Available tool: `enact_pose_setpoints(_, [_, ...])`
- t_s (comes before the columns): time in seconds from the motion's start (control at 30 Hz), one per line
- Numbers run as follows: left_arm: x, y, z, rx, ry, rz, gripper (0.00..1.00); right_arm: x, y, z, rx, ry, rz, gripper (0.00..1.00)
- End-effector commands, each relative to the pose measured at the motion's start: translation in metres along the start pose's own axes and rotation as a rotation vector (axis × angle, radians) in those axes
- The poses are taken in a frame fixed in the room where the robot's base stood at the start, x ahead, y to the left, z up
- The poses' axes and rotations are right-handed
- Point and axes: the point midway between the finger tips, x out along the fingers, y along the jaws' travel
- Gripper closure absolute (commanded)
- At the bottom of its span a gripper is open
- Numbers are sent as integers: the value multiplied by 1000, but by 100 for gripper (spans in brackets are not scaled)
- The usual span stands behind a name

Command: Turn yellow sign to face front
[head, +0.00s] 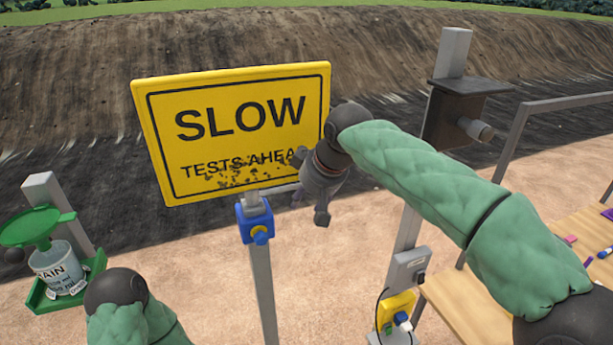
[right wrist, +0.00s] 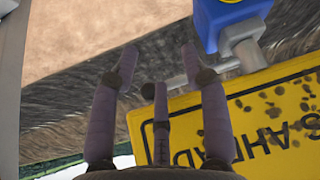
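The yellow sign (head: 240,85) reads "SLOW TESTS AHEAD" and has dark spatter on its lower part. Its lettered face is visible, tilted in the picture. It is mounted on a grey post (head: 263,290) with a blue clamp (head: 256,222) below it. A thin grey rod (head: 279,189) runs right from the mount. My right gripper (head: 310,205) is at the rod's outer end, by the sign's lower right corner. In the right wrist view its fingers (right wrist: 158,58) are spread, with the rod (right wrist: 178,82) reaching between them; contact is unclear. The sign (right wrist: 265,110) appears upside down there. My left gripper is out of view.
A rain gauge (head: 58,268) sits on a green bracket at the left. A post with a dark box (head: 455,112) and a grey switch box (head: 409,266) stands right. A wooden table (head: 470,310) is at the lower right. Sandy ground and an earth bank lie behind.

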Motion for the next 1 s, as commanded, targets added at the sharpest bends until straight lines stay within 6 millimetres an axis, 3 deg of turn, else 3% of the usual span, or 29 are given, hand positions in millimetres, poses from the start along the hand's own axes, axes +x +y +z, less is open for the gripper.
enact_pose_setpoints(0.27, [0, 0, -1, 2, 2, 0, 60, -1, 2, 0, 3, -1, 3, 53])
enact_pose_setpoints(0.8, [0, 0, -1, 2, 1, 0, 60, -54, 2, 0, 4, 1, 3, 53])
enact_pose_setpoints(1.0, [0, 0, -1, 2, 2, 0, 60, -61, 2, 1, 4, 0, 3, 53])
